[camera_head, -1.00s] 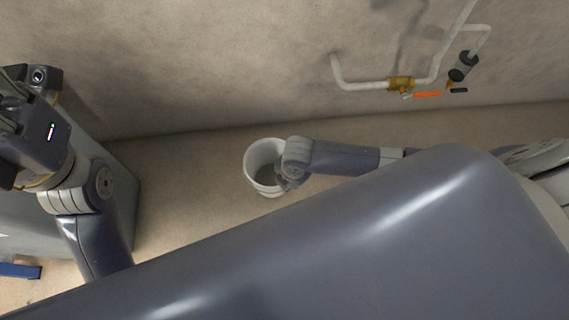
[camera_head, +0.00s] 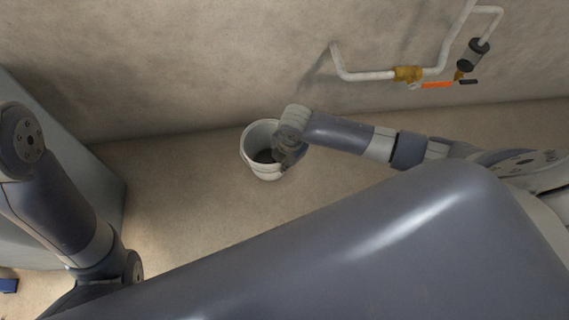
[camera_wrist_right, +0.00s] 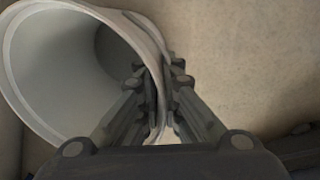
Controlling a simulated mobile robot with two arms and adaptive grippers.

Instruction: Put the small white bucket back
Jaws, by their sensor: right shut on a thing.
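The small white bucket (camera_head: 249,152) is below the wall pipe, near the middle of the head view, with its open mouth facing up toward the camera. In the right wrist view, the bucket (camera_wrist_right: 50,70) fills the upper left. My right gripper (camera_wrist_right: 160,88) is shut on the bucket's wall at its rim, one finger inside and one outside. In the head view, my right gripper (camera_head: 284,156) is at the bucket's right side, partly hidden by the wrist. I cannot tell if the bucket touches the floor. My left arm is at the left edge; its gripper is out of frame.
A white pipe (camera_head: 365,76) with a brass valve (camera_head: 408,74) and an orange handle (camera_head: 437,85) runs along the wall. A grey box-like block (camera_head: 60,150) stands at the left. The floor (camera_head: 190,185) between block and bucket is clear.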

